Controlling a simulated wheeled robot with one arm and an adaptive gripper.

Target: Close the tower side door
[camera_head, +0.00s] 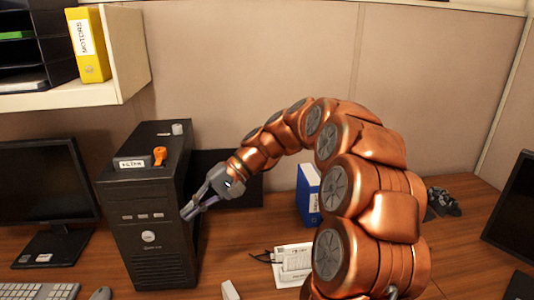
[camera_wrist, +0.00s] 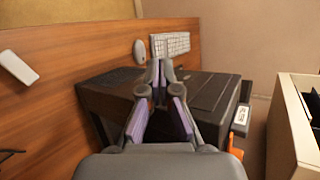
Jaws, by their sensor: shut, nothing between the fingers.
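The black computer tower (camera_head: 150,225) stands upright on the desk at the left in the head view. A dark flat panel (camera_head: 252,190), seemingly its side door, sticks out to the right from behind the tower, so the door looks open. My gripper (camera_head: 190,211) is shut and empty, its fingertips by the tower's front right edge; I cannot tell whether they touch it. In the wrist view the tower (camera_wrist: 205,92) lies beyond my closed fingertips (camera_wrist: 158,74). My arm hides part of the panel, and its hinge is not clear.
A label block (camera_head: 131,163) and an orange item (camera_head: 159,155) sit on the tower. A monitor (camera_head: 40,185), keyboard (camera_head: 40,291) and mouse (camera_head: 101,294) are to the left. A blue binder (camera_head: 308,193) and papers (camera_head: 292,262) are to the right.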

